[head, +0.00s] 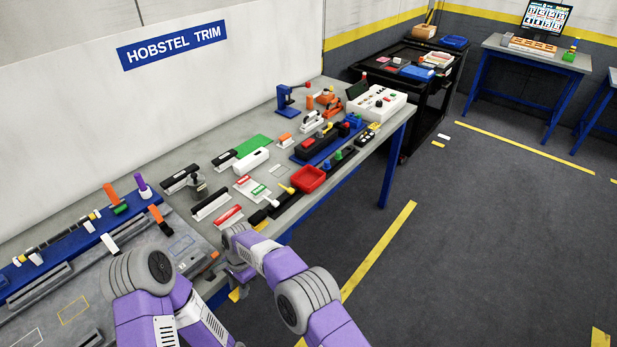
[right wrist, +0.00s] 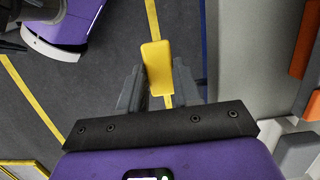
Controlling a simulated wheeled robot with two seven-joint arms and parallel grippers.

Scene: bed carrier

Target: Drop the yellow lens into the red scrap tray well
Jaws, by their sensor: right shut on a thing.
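The yellow lens (right wrist: 157,66) is a small rounded yellow block between the two grey fingers of my right gripper (right wrist: 158,88) in the right wrist view. The right gripper is shut on it and holds it over the floor, off the bench's front edge. In the head view the right gripper (head: 239,281) points down beside the bench, with a yellow bit showing under it. The red scrap tray (head: 309,179) lies on the bench near its front edge, farther along and up to the right of the gripper. My left gripper is out of sight; only its arm shows.
The grey bench (head: 222,150) is crowded with staplers, a white box (head: 250,161), black holders and coloured parts. A blue rail (head: 80,240) with parts lies at the left. A black cart (head: 427,80) stands beyond the bench.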

